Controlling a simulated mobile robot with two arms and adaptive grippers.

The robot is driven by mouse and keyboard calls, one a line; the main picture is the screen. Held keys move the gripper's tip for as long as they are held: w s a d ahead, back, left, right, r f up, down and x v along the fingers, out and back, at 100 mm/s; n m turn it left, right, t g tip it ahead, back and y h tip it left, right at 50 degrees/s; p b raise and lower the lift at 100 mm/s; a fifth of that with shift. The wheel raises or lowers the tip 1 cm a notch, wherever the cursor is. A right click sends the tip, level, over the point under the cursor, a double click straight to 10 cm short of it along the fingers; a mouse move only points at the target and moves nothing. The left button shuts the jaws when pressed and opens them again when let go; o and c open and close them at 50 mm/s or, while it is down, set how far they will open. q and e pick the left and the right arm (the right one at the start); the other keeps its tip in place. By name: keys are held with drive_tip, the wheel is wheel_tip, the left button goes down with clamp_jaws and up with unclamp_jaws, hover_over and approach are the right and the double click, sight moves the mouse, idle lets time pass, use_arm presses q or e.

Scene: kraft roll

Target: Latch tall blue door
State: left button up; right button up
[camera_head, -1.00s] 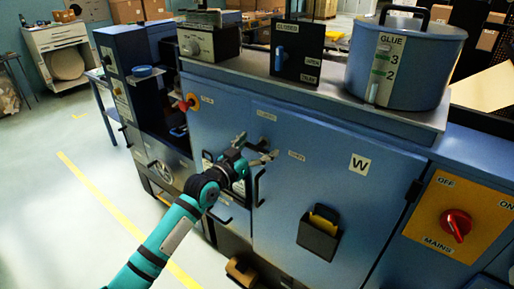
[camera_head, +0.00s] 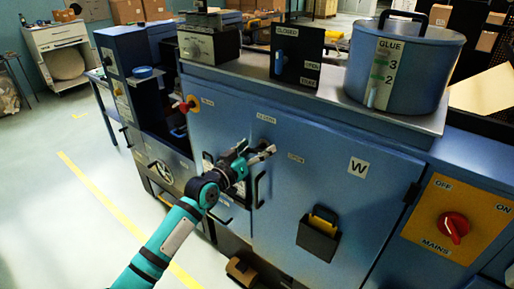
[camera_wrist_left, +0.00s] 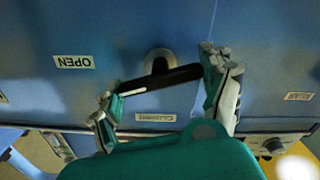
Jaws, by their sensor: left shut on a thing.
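The tall blue door (camera_head: 320,185) with a "W" label fills the middle of the head view and lies flush with the cabinet front. Its "CLOSED" label (camera_head: 266,117) is above the latch and its "OPEN" label (camera_head: 296,157) to the right. My left gripper (camera_head: 254,151) is at the latch, with fingers apart around it. In the left wrist view, upside down, the black latch lever (camera_wrist_left: 160,79) lies between the fingertips (camera_wrist_left: 165,98), in front of its grey pivot. The gripper hides the lever in the head view. My right gripper is out of view.
A black door handle (camera_head: 259,189) is just below the gripper. A black pocket (camera_head: 318,236) sticks out from the door. A glue pot (camera_head: 404,65) stands on top. A red mains knob (camera_head: 455,227) is at right, a red knob (camera_head: 187,104) at left.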

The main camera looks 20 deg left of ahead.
use_arm(q)
drive_tip(key=n+p, duration=0.1)
drive_tip(key=n, duration=0.5)
drive_tip(key=shift+a+n+p, duration=0.15)
drive_tip(key=shift+n+p, duration=0.15)
drive_tip(key=n+p, duration=0.1)
drive_tip(key=n, duration=0.3)
drive_tip(key=shift+f, duration=0.1)
drive_tip(key=shift+w+a+n+p, duration=0.1)
drive_tip(key=shift+n+p, duration=0.25)
drive_tip(key=shift+n, duration=1.35)
drive_tip(key=shift+f, duration=0.1)
drive_tip(key=o, duration=1.1)
drive_tip(key=v, duration=1.2)
